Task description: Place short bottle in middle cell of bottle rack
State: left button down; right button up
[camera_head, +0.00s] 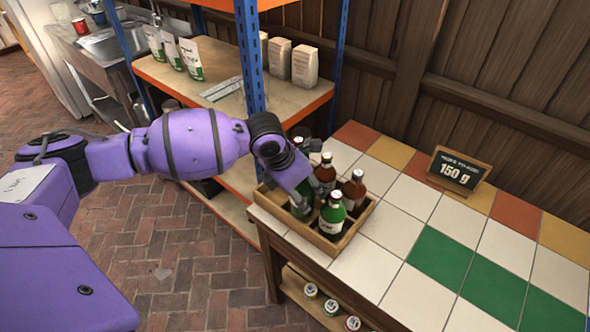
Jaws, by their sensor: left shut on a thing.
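The wooden bottle rack (350,236) stands at the near left corner of the tiled table. It holds a green bottle (332,217) in front, a brown bottle (354,191) at the right and a brown bottle (325,174) farther back. My left gripper (303,186) reaches down over the rack's left part. It is shut on a green bottle (299,209), which looks upright within the rack and is partly hidden by the fingers. Whether this bottle touches the rack floor, and the cell dividers, are hidden. My right gripper is out of view.
A small sign (459,171) reading 150 g stands at the table's back. The tiled tabletop (408,245) right of the rack is clear. A blue and orange shelf with bags (292,62) stands behind my left arm. Several jars (331,307) sit on the board below the table.

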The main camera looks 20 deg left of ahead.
aim_at(303, 196)
pick_arm(q)
jog(key=shift+w+f, duration=0.15)
jog(key=shift+w, duration=0.15)
jog(key=shift+w+f, duration=0.15)
jog(key=shift+f, duration=0.1)
jog(key=f+b, duration=0.2)
jog(key=f, duration=0.1)
jog(key=shift+w+f, duration=0.2)
jog(key=shift+f, duration=0.1)
jog(key=shift+r, duration=0.2)
jog(key=shift+f, duration=0.2)
jog(key=c, duration=1.1)
grip_release()
jog(key=shift+o, duration=0.3)
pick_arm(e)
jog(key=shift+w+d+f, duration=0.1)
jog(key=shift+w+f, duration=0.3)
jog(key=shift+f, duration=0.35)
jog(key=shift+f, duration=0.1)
